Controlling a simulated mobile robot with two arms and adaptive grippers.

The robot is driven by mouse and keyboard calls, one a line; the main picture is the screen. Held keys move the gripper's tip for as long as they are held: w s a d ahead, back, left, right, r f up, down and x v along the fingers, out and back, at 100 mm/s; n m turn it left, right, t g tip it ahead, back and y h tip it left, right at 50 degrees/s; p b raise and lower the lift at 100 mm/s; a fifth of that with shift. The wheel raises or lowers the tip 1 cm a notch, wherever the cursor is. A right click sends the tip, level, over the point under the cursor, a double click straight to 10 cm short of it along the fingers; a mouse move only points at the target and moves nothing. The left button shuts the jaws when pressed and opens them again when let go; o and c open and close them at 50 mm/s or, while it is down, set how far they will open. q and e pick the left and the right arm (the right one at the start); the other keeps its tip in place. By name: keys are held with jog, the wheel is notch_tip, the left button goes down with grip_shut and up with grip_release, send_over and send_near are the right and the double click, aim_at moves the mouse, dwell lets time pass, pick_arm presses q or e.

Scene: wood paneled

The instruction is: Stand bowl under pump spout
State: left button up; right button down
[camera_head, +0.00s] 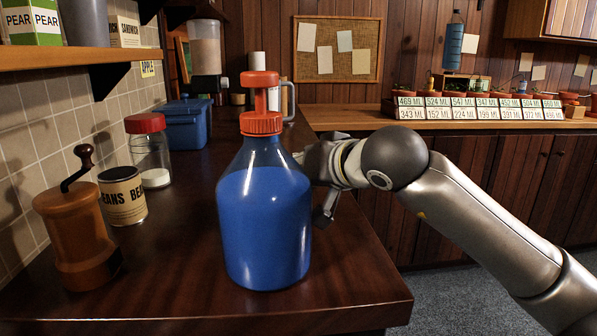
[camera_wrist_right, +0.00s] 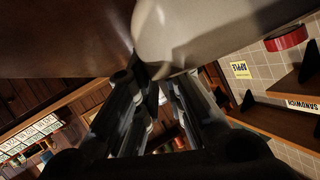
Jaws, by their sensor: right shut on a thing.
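A blue pump bottle (camera_head: 262,225) with a red collar and red pump head (camera_head: 260,80) stands upright near the counter's right edge. In the right wrist view, the right gripper (camera_wrist_right: 152,75) is shut on the edge of a pale, smooth, rounded thing (camera_wrist_right: 195,35), which looks like the bowl. The bottle hides the bowl in the head view. My left gripper is not in view.
On the dark wooden counter (camera_head: 170,280), a coffee grinder (camera_head: 75,235), bean can (camera_head: 123,196), red-lidded jar (camera_head: 149,150) and blue box (camera_head: 185,122) stand at left. A mug-like handled thing (camera_head: 288,100) is behind the bottle. The counter's front right corner is clear.

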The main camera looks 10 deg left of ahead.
jog(key=c, duration=1.5)
grip_release()
jog(key=shift+o, duration=0.3)
jog(key=shift+f, duration=0.1)
jog(key=o, duration=0.3)
jog(key=v, duration=1.2)
jog(key=shift+d, duration=0.1)
